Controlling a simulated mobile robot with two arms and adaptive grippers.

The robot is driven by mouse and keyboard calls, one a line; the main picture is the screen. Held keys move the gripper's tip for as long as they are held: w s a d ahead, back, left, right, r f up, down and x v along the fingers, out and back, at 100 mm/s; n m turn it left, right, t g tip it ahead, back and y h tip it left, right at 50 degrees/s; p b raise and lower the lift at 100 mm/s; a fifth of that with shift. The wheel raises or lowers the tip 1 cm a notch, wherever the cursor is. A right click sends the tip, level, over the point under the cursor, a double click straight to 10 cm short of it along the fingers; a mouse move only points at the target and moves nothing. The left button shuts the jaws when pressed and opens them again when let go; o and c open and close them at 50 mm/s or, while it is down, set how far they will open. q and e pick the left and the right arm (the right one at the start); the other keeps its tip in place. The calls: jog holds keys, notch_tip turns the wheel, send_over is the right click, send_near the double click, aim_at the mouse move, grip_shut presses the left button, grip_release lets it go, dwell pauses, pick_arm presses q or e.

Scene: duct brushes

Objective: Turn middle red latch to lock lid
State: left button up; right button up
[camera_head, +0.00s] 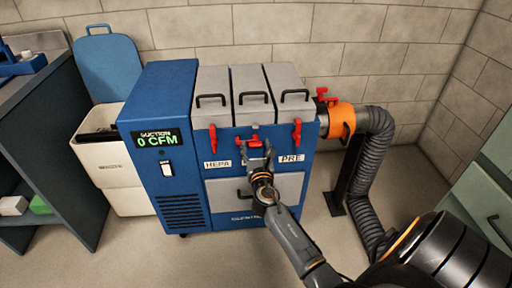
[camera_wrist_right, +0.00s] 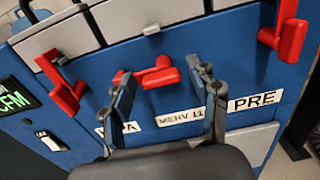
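The middle red latch (camera_wrist_right: 155,76) is on the upper front of the blue suction machine (camera_head: 180,85), below the middle grey lid (camera_head: 250,88). It lies roughly sideways, while the left red latch (camera_head: 212,139) and right red latch (camera_head: 297,133) hang down. My right gripper (camera_head: 256,150) is in front of the machine, just below the middle latch. In the right wrist view its two fingers are apart with nothing held. The left finger overlaps the latch's left end in that view; I cannot tell whether they touch. My left gripper is not in view.
Labels HEPA, MERV 11 (camera_wrist_right: 180,117) and PRE (camera_wrist_right: 255,100) sit below the latches. An orange collar (camera_head: 341,121) and grey duct hose (camera_head: 372,170) stand at the machine's right. A white bin (camera_head: 108,165) stands left. Floor in front of the machine is clear.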

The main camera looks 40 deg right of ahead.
jog(key=c, duration=0.8)
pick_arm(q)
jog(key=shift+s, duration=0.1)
pick_arm(e)
jog(key=shift+m, duration=0.3)
jog(key=m+b, duration=0.1)
jog(key=m, duration=0.1)
jog(key=shift+m, duration=0.4)
jog(key=m+b, duration=0.1)
jog(key=m, duration=0.5)
jog(key=m+b, duration=0.1)
jog(key=m, duration=0.2)
jog(key=shift+s+d+b, duration=0.15)
jog(key=shift+d+b, duration=0.1)
jog(key=shift+b, duration=0.05)
pick_arm(q)
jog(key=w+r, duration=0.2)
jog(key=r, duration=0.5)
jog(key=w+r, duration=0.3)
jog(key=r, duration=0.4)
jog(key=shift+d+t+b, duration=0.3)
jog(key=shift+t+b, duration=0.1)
jog(key=shift+b, duration=0.05)
pick_arm(e)
jog(key=m, duration=0.5)
jog(key=shift+s+d, duration=0.1)
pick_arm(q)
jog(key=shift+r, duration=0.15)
pick_arm(e)
jog(key=shift+m, duration=0.4)
